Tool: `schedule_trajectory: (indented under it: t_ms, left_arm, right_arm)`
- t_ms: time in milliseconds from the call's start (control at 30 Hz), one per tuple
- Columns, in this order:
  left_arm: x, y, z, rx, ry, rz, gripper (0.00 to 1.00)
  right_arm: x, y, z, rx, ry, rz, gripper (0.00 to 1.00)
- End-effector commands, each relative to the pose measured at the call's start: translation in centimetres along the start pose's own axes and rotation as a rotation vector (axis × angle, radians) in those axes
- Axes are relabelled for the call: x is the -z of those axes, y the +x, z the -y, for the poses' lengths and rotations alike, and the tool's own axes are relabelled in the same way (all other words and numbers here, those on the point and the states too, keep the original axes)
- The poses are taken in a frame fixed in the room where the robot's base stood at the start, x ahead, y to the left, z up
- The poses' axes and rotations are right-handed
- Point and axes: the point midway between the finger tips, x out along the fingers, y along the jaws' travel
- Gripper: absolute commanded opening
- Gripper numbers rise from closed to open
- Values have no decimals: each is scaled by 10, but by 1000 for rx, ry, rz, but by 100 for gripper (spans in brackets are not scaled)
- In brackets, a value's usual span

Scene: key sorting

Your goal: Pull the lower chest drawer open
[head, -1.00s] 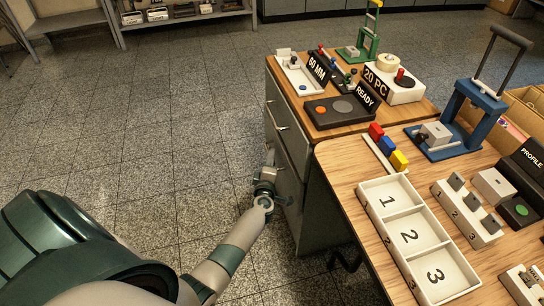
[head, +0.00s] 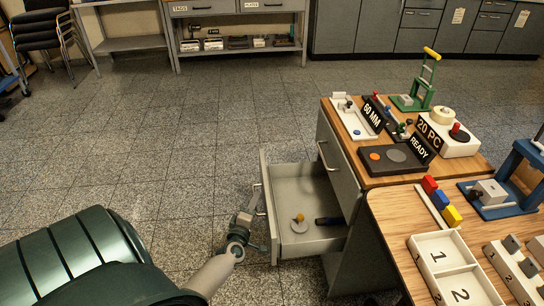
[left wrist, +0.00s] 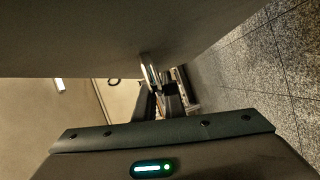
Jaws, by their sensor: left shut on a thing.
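The grey chest (head: 345,188) stands at the right, under the wooden top. Its lower drawer (head: 282,247) is pulled well out to the left, and its inside shows in the head view. A small yellow-topped piece (head: 298,219) and a dark piece (head: 328,221) lie in it. My left gripper (head: 255,200) is at the drawer's outer front face, shut on its handle (head: 261,198). My right gripper is not in view.
The upper drawer stays shut, with its own handle (head: 325,155). The chest top holds a black button box (head: 393,160), signs and a green stand (head: 421,92). A wooden table (head: 395,207) with a numbered white tray (head: 440,247) stands at the right. The floor left of the drawer is clear.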

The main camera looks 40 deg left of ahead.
Motion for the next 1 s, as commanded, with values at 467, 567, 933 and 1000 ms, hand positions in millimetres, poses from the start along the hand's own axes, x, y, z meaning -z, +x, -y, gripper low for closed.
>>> schedule_trajectory:
  t_ms: [467,567,933,1000]
  left_arm:
    - [28,-12,8,1,0,1,0]
    - [28,-12,8,2,0,1,0]
    - [28,-12,7,1,0,0,28]
    - [28,-12,7,0,0,0,28]
  right_arm:
    - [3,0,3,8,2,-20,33]
    - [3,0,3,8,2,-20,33]
    - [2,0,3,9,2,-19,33]
    - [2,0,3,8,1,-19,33]
